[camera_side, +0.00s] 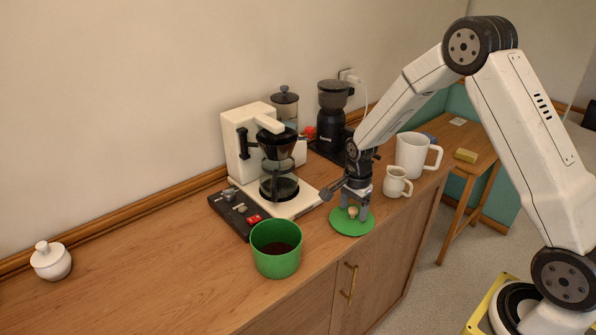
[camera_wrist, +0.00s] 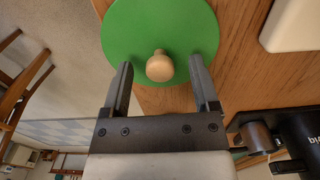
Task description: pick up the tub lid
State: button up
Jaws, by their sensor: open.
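The tub lid (camera_side: 350,226) is a flat green disc with a pale round wooden knob. It lies on the wooden counter near its front edge. In the wrist view the lid (camera_wrist: 135,35) fills the upper middle, and its knob (camera_wrist: 160,66) shows between my fingertips. My gripper (camera_side: 353,208) points down over the lid, and its open fingers stand on either side of the knob. It also shows in the wrist view (camera_wrist: 162,78). I cannot tell whether the fingers touch the lid. The green tub (camera_side: 275,262) stands uncovered to the left, with dark contents.
A coffee maker (camera_side: 238,150) with a glass carafe stands behind the tub. A small cream jug (camera_side: 396,184) and a larger white pitcher (camera_side: 410,155) stand right of the lid. A black grinder (camera_side: 332,125) is behind. The left counter is clear beside a white lidded pot (camera_side: 51,263).

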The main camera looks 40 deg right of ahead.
aim_at(353, 209)
grip_shut()
jog(key=shift+r, duration=0.1)
jog(key=shift+r, duration=0.6)
notch_tip(353, 209, up, 2)
jog(key=s+a+r, duration=0.2)
jog(key=s+r, duration=0.7)
jog(key=s, duration=0.4)
jog(key=shift+s+a+r, duration=0.15)
jog(key=shift+s+r, duration=0.15)
jog(key=shift+s, duration=0.1)
